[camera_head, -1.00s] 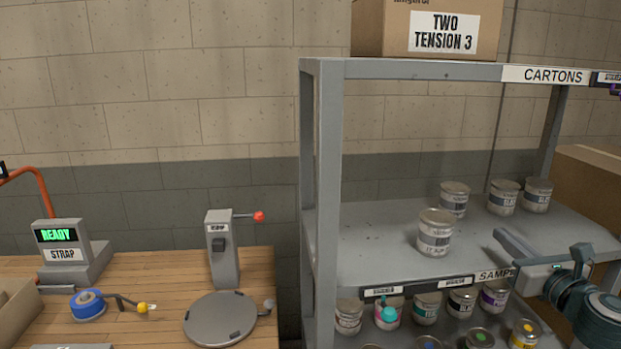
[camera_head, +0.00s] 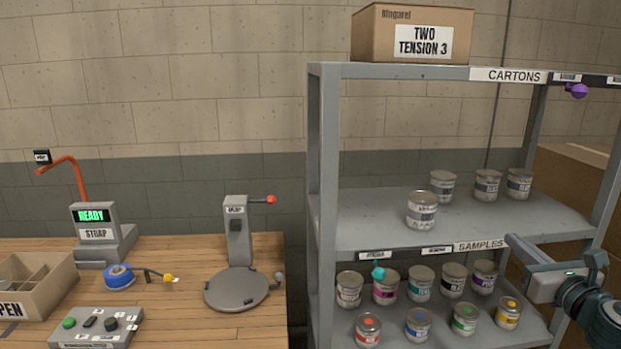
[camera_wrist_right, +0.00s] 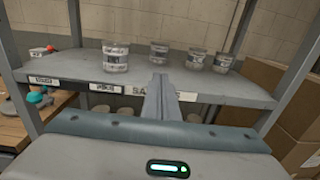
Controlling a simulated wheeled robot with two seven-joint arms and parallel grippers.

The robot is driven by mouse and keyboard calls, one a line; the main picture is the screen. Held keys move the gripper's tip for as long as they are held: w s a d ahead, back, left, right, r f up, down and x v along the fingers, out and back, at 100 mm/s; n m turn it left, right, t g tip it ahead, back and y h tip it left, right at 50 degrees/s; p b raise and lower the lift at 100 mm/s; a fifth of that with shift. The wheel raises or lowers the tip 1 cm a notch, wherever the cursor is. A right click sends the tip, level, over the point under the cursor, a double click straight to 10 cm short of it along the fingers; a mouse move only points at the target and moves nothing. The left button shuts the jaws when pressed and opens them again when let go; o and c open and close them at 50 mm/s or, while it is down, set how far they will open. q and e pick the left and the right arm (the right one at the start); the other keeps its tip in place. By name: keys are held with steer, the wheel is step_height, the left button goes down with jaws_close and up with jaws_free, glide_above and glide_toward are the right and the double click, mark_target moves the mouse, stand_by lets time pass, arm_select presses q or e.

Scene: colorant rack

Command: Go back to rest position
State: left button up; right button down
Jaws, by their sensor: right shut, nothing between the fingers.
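My right gripper (camera_head: 518,245) is at the right of the head view, in front of the shelf rack (camera_head: 328,180). Its fingers are shut with nothing between them. In the right wrist view the closed fingers (camera_wrist_right: 160,92) point toward the middle shelf edge. White-labelled cans stand on that shelf; the front one (camera_head: 422,211) is nearest the left, with several others behind and to its right. The front can also shows in the wrist view (camera_wrist_right: 115,57). My left gripper is not in view.
Several cans with coloured lids stand on the lower shelf (camera_head: 395,335). A carton (camera_head: 385,35) sits on top. At left, a wooden bench (camera_head: 180,300) holds a READY strap device (camera_head: 97,235), a round turntable (camera_head: 236,290) and a control box (camera_head: 95,328). Brown boxes (camera_wrist_right: 290,95) stand right of the rack.

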steer(key=w+d+f+m+g+h, duration=0.1)
steer(key=w+d+f+m+g, duration=0.35)
steer(key=f, duration=1.05)
steer(key=w+d+f+m+t+h, duration=0.1)
steer(key=f+m, duration=0.6)
steer(key=f, duration=0.7)
steer(key=s+a+f+m+g+h, duration=0.15)
steer(key=s+f+m, duration=0.4)
steer(key=f, duration=0.95)
steer(key=s+f+m+g+y, duration=0.1)
steer(key=s+f+m+g, duration=0.4)
steer(key=f, duration=0.9)
steer(key=s+a+f+m+g, duration=0.1)
steer(key=s+a+f+m, duration=0.25)
steer(key=s+f, duration=0.8)
steer(key=s+a+f+m+g, duration=0.15)
steer(key=s+a+f, duration=0.25)
steer(key=s+f, duration=0.7)
steer(key=s+a+f+m+g, duration=0.1)
steer(key=s+a+f+m, duration=0.1)
steer(key=s, duration=0.8)
steer(key=s+a+f+m+g+y, duration=0.1)
steer(key=s+a+f+m+g, duration=0.1)
steer(key=s+a+f, duration=0.2)
steer(key=s+a+f+m+g, duration=0.1)
steer(key=s+a+f+m, duration=0.2)
steer(key=s+a, duration=0.5)
steer(key=s+b, duration=0.1)
steer(key=s, duration=0.9)
steer(key=shift+f, duration=0.3)
